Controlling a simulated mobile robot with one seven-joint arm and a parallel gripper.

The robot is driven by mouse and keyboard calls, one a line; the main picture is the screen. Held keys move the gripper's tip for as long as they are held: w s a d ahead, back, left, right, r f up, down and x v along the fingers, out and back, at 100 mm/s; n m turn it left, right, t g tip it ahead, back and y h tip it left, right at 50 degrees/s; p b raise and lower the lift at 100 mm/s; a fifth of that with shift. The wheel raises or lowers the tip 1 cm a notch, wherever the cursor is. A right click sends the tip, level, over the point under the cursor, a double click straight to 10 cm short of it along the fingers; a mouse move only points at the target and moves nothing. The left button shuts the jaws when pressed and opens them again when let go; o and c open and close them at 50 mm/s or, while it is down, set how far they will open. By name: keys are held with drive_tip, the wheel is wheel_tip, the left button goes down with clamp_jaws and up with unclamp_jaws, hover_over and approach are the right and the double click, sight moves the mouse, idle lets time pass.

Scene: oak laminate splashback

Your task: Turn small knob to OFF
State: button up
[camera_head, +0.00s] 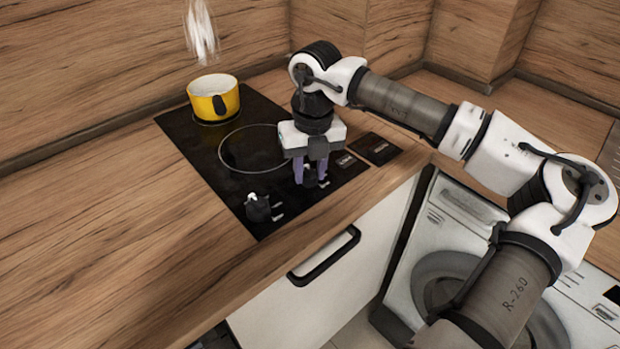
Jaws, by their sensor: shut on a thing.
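The black cooktop (196,150) is set into the wooden counter. Two dark knobs stand along its front edge. One knob (258,208) with a light pointer mark is at the near left corner and is free. The other knob (310,178) is further right, between the fingers of my gripper (311,176). My gripper points straight down and its purplish fingers are shut on this knob, partly hiding it. I cannot read the knob's setting, and I cannot tell from size which knob is the small one.
A yellow pot (213,101) stands on the cooktop's back burner with steam above it. A white cabinet with a black handle (325,256) and a washing machine (447,222) are below. The left counter is clear.

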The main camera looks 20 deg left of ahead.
drive_tip(key=shift+n+b, duration=0.7)
drive_tip(key=shift+n, duration=0.5)
drive_tip(key=o, duration=1)
drive_tip(key=r, duration=0.9)
drive_tip(key=r+b, duration=0.1)
drive_tip(key=r, duration=0.3)
drive_tip(key=shift+w+d+r, duration=0.2)
drive_tip(key=shift+w+r, duration=0.05)
drive_tip(key=shift+r, duration=0.15)
